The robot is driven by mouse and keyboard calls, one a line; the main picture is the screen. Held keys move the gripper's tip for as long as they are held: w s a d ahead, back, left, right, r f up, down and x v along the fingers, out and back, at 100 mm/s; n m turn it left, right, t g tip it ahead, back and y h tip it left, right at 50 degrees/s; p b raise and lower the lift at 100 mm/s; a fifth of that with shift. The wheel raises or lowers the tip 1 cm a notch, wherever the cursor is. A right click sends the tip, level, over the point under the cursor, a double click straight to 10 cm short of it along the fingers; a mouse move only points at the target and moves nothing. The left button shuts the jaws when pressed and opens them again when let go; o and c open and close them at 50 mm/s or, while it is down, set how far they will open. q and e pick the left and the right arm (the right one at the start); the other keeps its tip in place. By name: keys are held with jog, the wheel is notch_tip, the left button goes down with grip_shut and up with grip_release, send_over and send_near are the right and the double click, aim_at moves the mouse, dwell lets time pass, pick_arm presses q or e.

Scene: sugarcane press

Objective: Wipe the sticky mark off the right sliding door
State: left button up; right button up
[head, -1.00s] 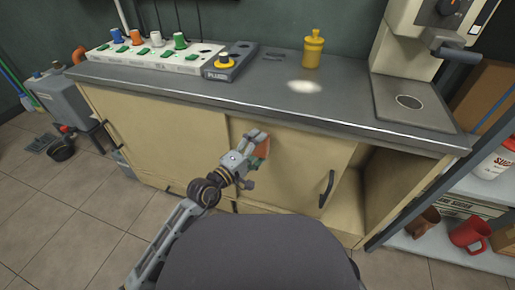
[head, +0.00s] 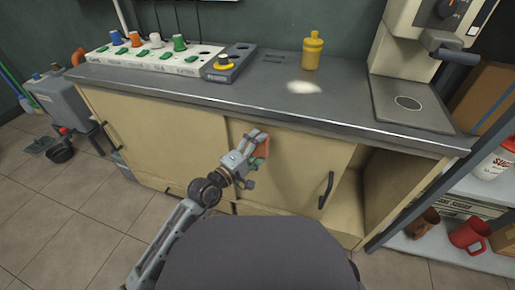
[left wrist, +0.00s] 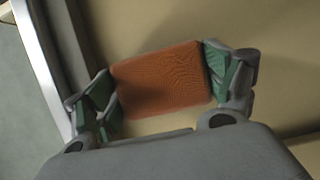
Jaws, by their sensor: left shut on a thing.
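The right sliding door (head: 296,165) is the cream panel with a dark handle (head: 326,189) near its right edge. My left gripper (head: 259,146) is at the upper left part of this door. It is shut on an orange sponge (left wrist: 163,80), gripped between its green finger pads in the left wrist view. The sponge is at the door face; I cannot tell whether it presses on it. No sticky mark shows on the visible part of the door; the gripper and sponge hide some of it. My right gripper is not in view.
The grey counter (head: 330,113) overhangs just above the gripper. On it stand a yellow bottle (head: 312,50), a power strip (head: 150,58) and a machine (head: 410,70). The cabinet is open right of the door. A shelf with mugs (head: 469,237) stands at the far right.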

aim_at(267, 150)
pick_arm(q)
jog(key=shift+w+d, duration=0.2)
jog(key=shift+w, duration=0.45)
dwell(0.4)
jog(key=shift+d, duration=0.1)
jog(key=shift+s+d+r+p, duration=0.1)
jog(key=shift+s+d+p, duration=0.15)
jog(key=shift+d+p, duration=0.35)
jog(key=shift+s+d+r+p, duration=0.1)
jog(key=shift+s+d+p, duration=0.15)
jog(key=shift+d+p, duration=0.3)
jog(key=shift+s+d+f+p, duration=0.15)
jog(key=shift+s+d+p, duration=0.15)
jog(key=shift+d, duration=0.35)
jog(key=shift+w, duration=0.1)
jog(key=shift+w, duration=0.1)
